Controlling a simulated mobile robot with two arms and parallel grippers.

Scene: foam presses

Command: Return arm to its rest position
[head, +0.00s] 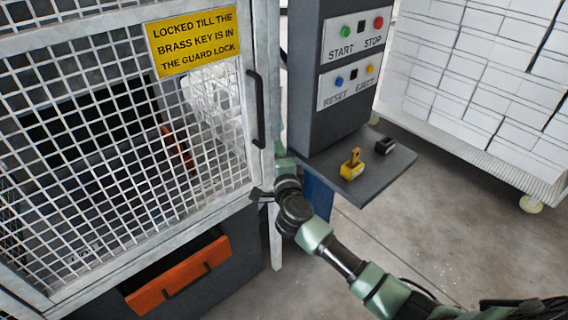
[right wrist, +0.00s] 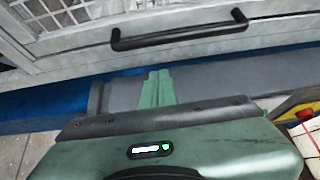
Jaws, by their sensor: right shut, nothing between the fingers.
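My right arm (head: 345,262) comes in from the lower right of the head view and reaches up to the edge of the guard door (head: 205,170). Its hand is beside the post, below and right of the black door handle (head: 256,108), and is partly hidden there. In the right wrist view my right gripper (right wrist: 157,88) has its green fingers together, with nothing between them. The fingers are apart from the door handle (right wrist: 180,37), which crosses above them in the picture. My left gripper is not in view.
A grey control column (head: 335,75) with buttons stands right of the mesh guard. Its shelf (head: 395,165) bears a yellow block with a brass-coloured key (head: 352,165) and a black block (head: 385,146). An orange drawer (head: 178,273) is below the guard. A loaded white cart (head: 480,75) stands at right.

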